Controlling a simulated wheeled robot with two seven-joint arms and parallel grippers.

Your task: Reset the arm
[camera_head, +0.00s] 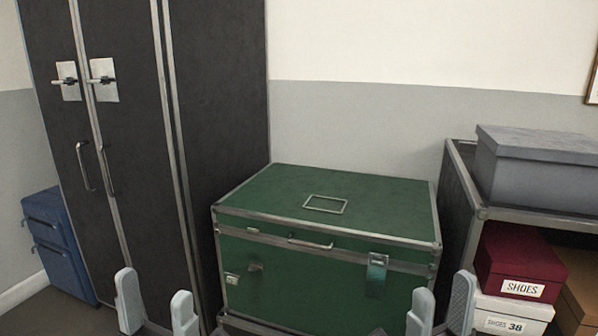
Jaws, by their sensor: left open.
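My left gripper (155,290) shows at the bottom left, with its two pale fingers apart and nothing between them. It is in front of the dark wardrobe's lower part in the picture. My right gripper (443,288) shows at the bottom right, with its fingers also apart and nothing seen between them. It appears in front of the lower right part of the green trunk (375,204). Only the finger ends of both grippers are clear; most of both arms is out of view.
A dark wardrobe (222,130) with closed doors stands at the left, with a blue case (55,240) beside it. The green trunk is closed. At the right, a rack (462,190) holds a grey box (535,168), a maroon shoe box (520,258) and a white shoe box (508,312).

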